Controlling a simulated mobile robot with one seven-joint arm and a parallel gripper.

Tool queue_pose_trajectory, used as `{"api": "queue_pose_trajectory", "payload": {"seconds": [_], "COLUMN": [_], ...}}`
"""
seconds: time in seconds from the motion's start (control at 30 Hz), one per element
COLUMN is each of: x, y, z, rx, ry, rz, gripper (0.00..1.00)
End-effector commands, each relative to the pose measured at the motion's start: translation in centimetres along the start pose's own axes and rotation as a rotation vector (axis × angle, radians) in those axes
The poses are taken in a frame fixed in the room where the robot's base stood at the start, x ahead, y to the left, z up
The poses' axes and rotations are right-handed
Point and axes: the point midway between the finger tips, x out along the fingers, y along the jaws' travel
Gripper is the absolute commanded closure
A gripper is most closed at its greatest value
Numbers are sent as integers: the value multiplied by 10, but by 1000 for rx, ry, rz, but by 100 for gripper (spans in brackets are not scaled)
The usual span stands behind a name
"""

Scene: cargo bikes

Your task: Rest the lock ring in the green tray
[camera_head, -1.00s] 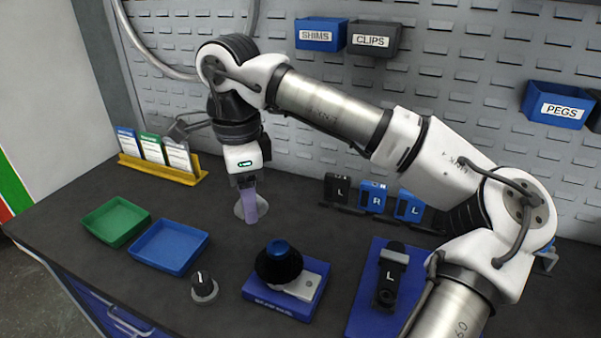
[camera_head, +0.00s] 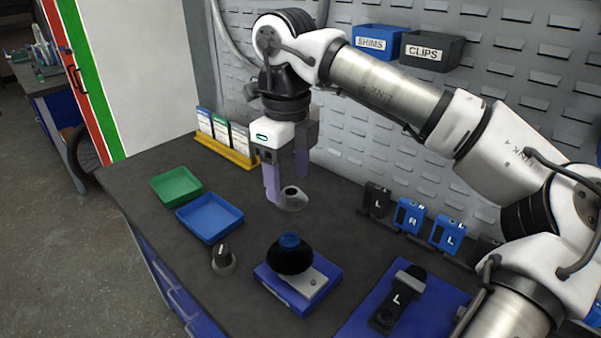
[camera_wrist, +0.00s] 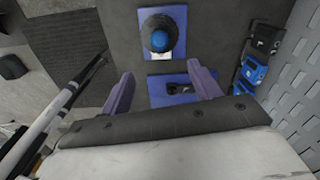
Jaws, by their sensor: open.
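The green tray (camera_head: 176,186) sits at the left of the bench and looks empty. My gripper (camera_head: 288,184) is open, pointing down with its two purple fingers apart and nothing between them. A black domed piece with a blue top (camera_head: 290,255) sits on a blue block, nearer the front, and shows in the wrist view (camera_wrist: 160,38). I cannot tell for certain which round piece is the lock ring. My gripper (camera_wrist: 160,72) also fills the lower wrist view.
A blue tray (camera_head: 209,218) stands right beside the green one. A dark knob (camera_head: 223,261) is in front of it. A black L-marked part (camera_head: 397,300) lies on a blue mat. Lettered blocks (camera_head: 410,216) and a card rack (camera_head: 226,150) line the back.

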Motion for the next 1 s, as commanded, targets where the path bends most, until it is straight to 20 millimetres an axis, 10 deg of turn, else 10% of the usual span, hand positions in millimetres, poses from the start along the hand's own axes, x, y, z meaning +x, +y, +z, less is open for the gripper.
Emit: {"api": "queue_pose_trajectory", "payload": {"seconds": [1.0], "x": [135], "y": [0], "z": [0], "rx": [5], "ry": [0], "rz": [2], "gripper": [38]}}
